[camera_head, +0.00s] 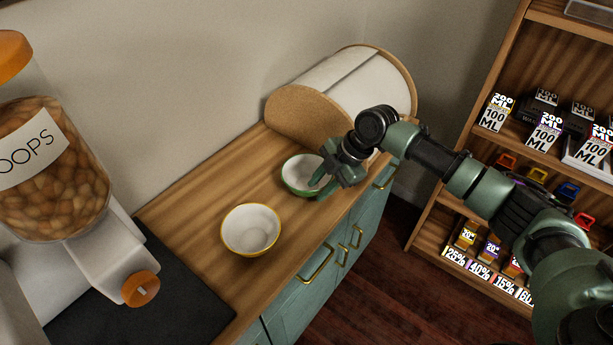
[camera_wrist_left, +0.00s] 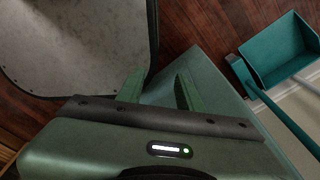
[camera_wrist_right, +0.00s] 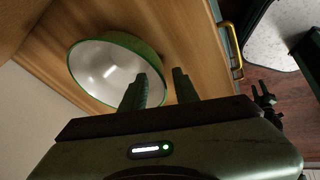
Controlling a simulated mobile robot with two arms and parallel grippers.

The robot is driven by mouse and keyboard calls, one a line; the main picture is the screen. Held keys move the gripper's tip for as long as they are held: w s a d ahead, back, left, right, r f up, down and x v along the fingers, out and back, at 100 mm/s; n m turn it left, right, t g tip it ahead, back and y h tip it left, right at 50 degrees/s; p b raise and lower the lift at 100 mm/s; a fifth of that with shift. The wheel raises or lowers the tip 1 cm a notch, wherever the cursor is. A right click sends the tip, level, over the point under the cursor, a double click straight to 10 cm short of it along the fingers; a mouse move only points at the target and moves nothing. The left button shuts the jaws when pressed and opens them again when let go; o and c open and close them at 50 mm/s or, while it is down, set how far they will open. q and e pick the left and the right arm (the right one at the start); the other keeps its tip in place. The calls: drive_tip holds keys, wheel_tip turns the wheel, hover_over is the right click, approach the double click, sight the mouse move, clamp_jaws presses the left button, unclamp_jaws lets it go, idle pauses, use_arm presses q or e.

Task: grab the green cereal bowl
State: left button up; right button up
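The green cereal bowl (camera_head: 299,172), white inside with a green rim, stands upright on the wooden counter near the bread box. My right gripper (camera_head: 328,178) is at the bowl's right side. In the right wrist view, the bowl (camera_wrist_right: 105,72) fills the upper left. There my right gripper (camera_wrist_right: 160,85) is open, one finger overlapping the bowl's inside and the other beyond its rim, with the rim showing between them. Contact cannot be told. My left gripper (camera_wrist_left: 158,88) is open and empty, away from the counter, and is not in the head view.
A yellow-rimmed bowl (camera_head: 250,230) stands nearer on the counter (camera_head: 195,215). A roll-top bread box (camera_head: 300,112) is behind the green bowl. A cereal dispenser (camera_head: 52,190) is at left. A stocked shelf (camera_head: 440,222) is at right. A teal dustpan (camera_wrist_left: 280,52) is near my left gripper.

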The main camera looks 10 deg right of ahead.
drive_tip(key=shift+a+f, duration=0.1)
drive_tip(key=shift+f, duration=0.25)
clamp_jaws()
idle(1.2)
